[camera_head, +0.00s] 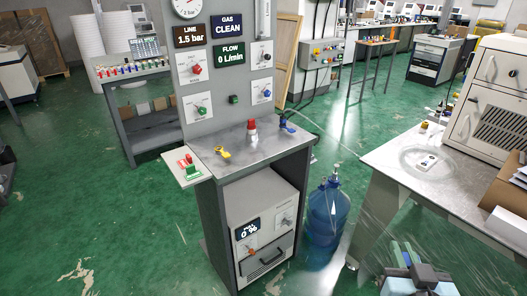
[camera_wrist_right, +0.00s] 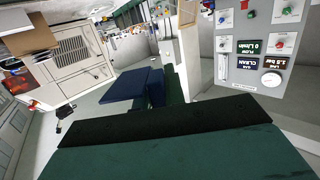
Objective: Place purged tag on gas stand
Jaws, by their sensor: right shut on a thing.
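The gas stand (camera_head: 205,130) is a grey panel and cabinet with gauges, valves and readouts; it also shows upside down in the wrist view (camera_wrist_right: 253,25). A small side shelf (camera_head: 187,176) on its left holds small red (camera_head: 186,160) and green (camera_head: 193,171) pieces. I cannot tell if one is the purged tag. My right gripper (camera_head: 417,272) is at the bottom right of the head view, low beside the right-hand table and away from the stand. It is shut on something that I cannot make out. My left gripper is not in view.
The right table (camera_head: 390,165) carries a small white item (camera_head: 427,162) and a cabinet (camera_head: 490,110). A blue bottle (camera_head: 328,212) stands on the floor between stand and table. A red-topped part (camera_head: 252,130) and yellow item (camera_head: 222,152) are on the stand's top.

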